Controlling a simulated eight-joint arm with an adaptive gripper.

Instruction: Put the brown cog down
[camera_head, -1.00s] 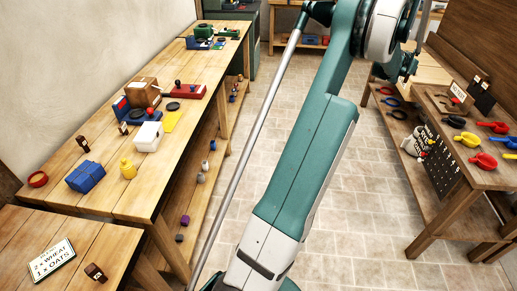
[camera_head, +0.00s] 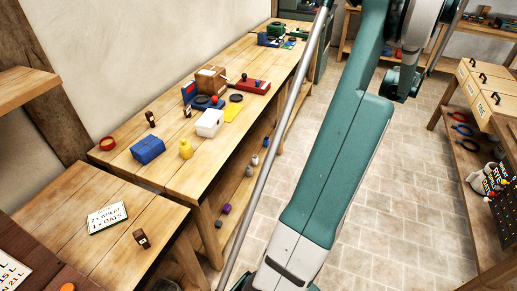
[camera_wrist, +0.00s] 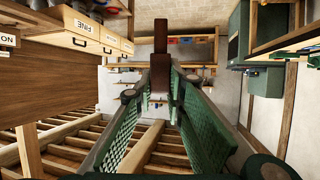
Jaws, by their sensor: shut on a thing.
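In the wrist view my gripper (camera_wrist: 160,88) is shut on a dark brown piece, the brown cog (camera_wrist: 160,68), which sits between the fingertips and sticks up past them. The cog is seen edge-on, so its full shape is unclear. The piece is held in the air, with slatted wood and floor beyond it. In the head view my arm crosses the middle of the picture, and the fingers and the cog cannot be made out.
A long wooden bench (camera_head: 208,178) at left holds a blue block (camera_head: 147,149), a yellow piece (camera_head: 185,149), a white box (camera_head: 209,123) and a red ring (camera_head: 107,143). A nearer table (camera_head: 150,212) carries a sign (camera_head: 107,217) and a small brown block (camera_head: 141,238). Drawers (camera_head: 489,90) stand at right.

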